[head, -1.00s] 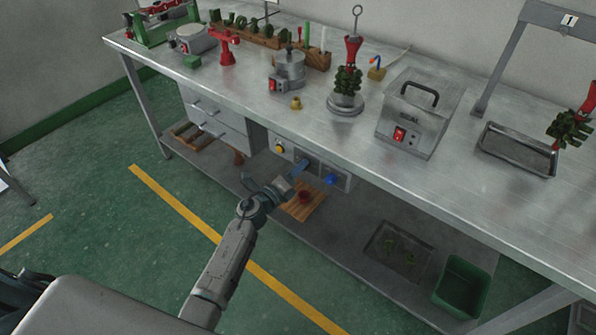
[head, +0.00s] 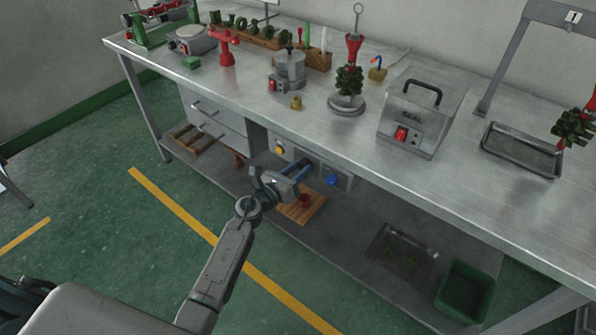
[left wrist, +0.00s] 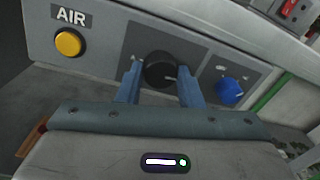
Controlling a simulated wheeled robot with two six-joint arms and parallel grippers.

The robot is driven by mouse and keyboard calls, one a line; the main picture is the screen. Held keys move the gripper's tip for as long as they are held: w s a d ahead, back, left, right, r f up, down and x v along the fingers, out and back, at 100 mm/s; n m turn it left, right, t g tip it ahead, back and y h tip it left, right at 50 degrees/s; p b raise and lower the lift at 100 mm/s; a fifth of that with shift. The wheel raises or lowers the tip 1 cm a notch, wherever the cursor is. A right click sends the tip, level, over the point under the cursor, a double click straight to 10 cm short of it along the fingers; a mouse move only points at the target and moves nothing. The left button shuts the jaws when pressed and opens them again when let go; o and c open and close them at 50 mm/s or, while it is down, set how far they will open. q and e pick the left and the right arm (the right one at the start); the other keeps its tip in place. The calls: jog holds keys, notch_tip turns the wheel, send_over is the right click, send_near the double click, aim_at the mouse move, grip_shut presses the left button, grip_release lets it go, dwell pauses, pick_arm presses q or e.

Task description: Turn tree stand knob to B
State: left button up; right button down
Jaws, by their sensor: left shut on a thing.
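A black round knob (left wrist: 160,70) sits on the grey control panel under the bench top. In the left wrist view a small light mark shows on its right side, pointing right. My left gripper (left wrist: 158,79) is shut on the knob, with one blue finger on each side of it. In the head view my left gripper (head: 304,167) reaches the panel from the front and mostly hides the knob. The panel's small lettering around the knob is too faint to read. My right gripper is not in view.
Left of the knob is a yellow button (left wrist: 68,43) under an AIR label; right of it is a blue knob (left wrist: 229,92). The bench top (head: 250,92) overhangs the panel. A lower shelf (head: 345,225) holds a wooden board, a tray and a green bin (head: 467,290).

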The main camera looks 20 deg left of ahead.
pick_arm(q)
jog(key=shift+m, duration=0.4)
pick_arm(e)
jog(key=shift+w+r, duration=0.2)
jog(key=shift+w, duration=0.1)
pick_arm(q)
jog(key=o, duration=1)
jog(key=shift+s, duration=0.1)
jog(key=shift+s+a+f, duration=0.1)
jog(key=shift+s+a, duration=0.1)
jog(key=shift+s, duration=0.15)
jog(key=b+v, duration=0.1)
jog(key=v, duration=0.8)
jog(key=shift+s+a, duration=0.15)
jog(key=shift+s, duration=0.2)
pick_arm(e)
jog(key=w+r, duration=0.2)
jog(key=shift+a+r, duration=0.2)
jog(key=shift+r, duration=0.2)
